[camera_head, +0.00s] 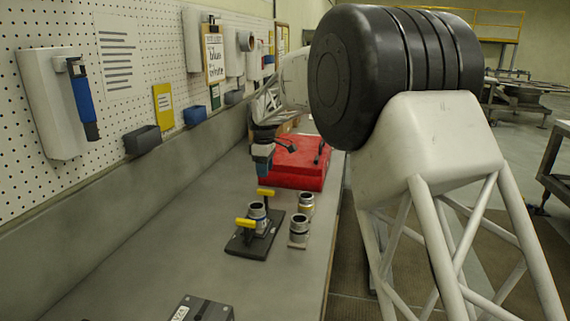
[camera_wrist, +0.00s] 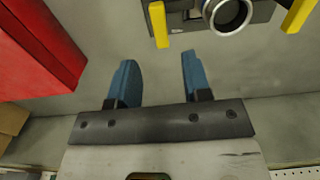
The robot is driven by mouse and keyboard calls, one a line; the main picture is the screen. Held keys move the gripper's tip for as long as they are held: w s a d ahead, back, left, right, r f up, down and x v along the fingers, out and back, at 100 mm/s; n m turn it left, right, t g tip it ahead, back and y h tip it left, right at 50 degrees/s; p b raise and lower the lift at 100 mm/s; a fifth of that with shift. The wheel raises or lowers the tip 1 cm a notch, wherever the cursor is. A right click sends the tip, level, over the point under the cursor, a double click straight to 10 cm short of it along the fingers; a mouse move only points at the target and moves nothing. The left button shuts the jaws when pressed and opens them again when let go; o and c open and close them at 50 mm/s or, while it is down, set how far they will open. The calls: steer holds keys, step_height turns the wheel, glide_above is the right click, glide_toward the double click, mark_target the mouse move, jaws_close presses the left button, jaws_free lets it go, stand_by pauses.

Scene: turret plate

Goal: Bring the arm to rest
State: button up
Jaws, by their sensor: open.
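My gripper (camera_head: 263,165) hangs over the workbench in the head view, between the red case and the turret plate. In the wrist view my gripper (camera_wrist: 157,70) shows two blue fingers set apart with only bare bench between them. The dark turret plate (camera_head: 240,246) lies on the bench, nearer the head camera than my gripper. It bears a silver ring-shaped part (camera_head: 257,212) and two yellow handles (camera_head: 245,223). In the wrist view the silver ring (camera_wrist: 228,14) and yellow handles (camera_wrist: 158,24) are at the top edge, beyond the fingertips.
A red case (camera_head: 305,158) stands close behind my gripper. Two small cylinders, one brass-toned (camera_head: 306,203) and one silver (camera_head: 299,230), stand right of the plate. A dark box (camera_head: 203,308) sits at the front. A pegboard wall (camera_head: 170,60) borders the bench, whose left side is clear.

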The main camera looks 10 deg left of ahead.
steer(key=s+d+r+m, duration=0.3)
steer(key=s+d, duration=0.4)
steer(key=d, duration=0.3)
steer(key=s+d+r+m+t, duration=0.1)
steer(key=s+d+r+m, duration=0.25)
steer(key=s+d, duration=0.45)
steer(key=s+d+r+m, duration=0.2)
steer(key=s+d+r, duration=0.25)
steer(key=d, duration=0.85)
steer(key=s+d+f+m, duration=0.3)
steer(key=s+d, duration=0.2)
steer(key=s, duration=0.6)
steer(key=s+d+f+m+t, duration=0.1)
steer(key=s+d+f+m, duration=0.2)
steer(key=s+d, duration=0.3)
steer(key=s+d+f+m, duration=0.3)
steer(key=s+d, duration=0.3)
steer(key=s, duration=1)
steer(key=shift+f+m+t, duration=0.3)
steer(key=shift+f+m, duration=0.05)
steer(key=shift+f, duration=0.2)
